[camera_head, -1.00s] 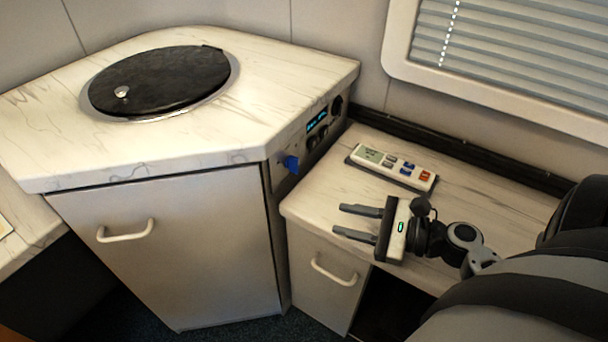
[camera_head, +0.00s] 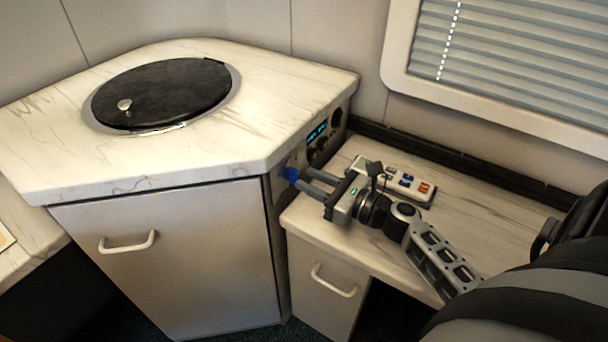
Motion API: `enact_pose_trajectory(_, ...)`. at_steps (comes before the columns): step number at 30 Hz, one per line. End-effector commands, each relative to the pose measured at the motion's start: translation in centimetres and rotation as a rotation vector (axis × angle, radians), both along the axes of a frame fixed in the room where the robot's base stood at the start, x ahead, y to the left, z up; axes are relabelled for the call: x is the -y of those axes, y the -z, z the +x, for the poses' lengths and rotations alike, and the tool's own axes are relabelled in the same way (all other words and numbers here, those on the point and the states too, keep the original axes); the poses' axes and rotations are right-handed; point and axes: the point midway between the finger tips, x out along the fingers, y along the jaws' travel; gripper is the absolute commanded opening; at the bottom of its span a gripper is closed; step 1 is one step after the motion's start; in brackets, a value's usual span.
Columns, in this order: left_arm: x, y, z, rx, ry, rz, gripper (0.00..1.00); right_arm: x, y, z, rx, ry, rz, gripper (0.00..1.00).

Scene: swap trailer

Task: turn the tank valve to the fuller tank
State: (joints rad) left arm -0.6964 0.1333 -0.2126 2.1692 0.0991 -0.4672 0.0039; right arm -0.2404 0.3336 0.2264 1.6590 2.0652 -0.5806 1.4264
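The blue tank valve handle (camera_head: 291,174) sits on the side panel of the corner cabinet, below the counter edge. My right gripper (camera_head: 304,181) reaches it from the right, its two fingertips at the handle. The fingers lie a little apart, one above the other, and I cannot tell whether they grip the handle. A small blue-lit display (camera_head: 317,131) is on the same panel, with dark round knobs beside it; its figures are too small to read. My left gripper is not in view.
A white remote with coloured buttons (camera_head: 408,184) lies on the lower counter (camera_head: 350,252), partly hidden behind my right gripper. The corner counter (camera_head: 215,140) holds a round black lid (camera_head: 165,92). A window with blinds (camera_head: 520,60) is at the upper right.

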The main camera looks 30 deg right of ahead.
Motion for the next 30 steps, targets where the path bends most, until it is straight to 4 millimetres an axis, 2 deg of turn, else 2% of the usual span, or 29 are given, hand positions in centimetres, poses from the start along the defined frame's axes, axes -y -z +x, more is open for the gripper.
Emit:
enact_pose_trajectory(6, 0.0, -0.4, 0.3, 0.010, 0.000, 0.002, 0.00, -0.8, 0.0, 2.0, 0.001, 0.000, 0.000, 0.31)
enact_pose_trajectory(16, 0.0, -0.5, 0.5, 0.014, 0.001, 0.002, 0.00, -1.0, 0.0, 2.3, -0.001, -0.001, -0.001, 0.31)
enact_pose_trajectory(17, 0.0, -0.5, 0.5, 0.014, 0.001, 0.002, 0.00, -1.0, 0.0, 2.3, -0.001, -0.001, -0.001, 0.25)
enact_pose_trajectory(18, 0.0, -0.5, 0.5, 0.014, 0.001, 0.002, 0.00, -1.0, 0.0, 2.3, -0.001, -0.001, -0.001, 0.14)
enact_pose_trajectory(20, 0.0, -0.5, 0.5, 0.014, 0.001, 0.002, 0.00, -1.0, 0.0, 2.3, 0.000, -0.001, -0.001, 0.00)
enact_pose_trajectory(30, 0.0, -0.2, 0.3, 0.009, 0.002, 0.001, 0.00, -1.0, 0.1, 2.2, 0.007, -0.001, -0.018, 0.00)
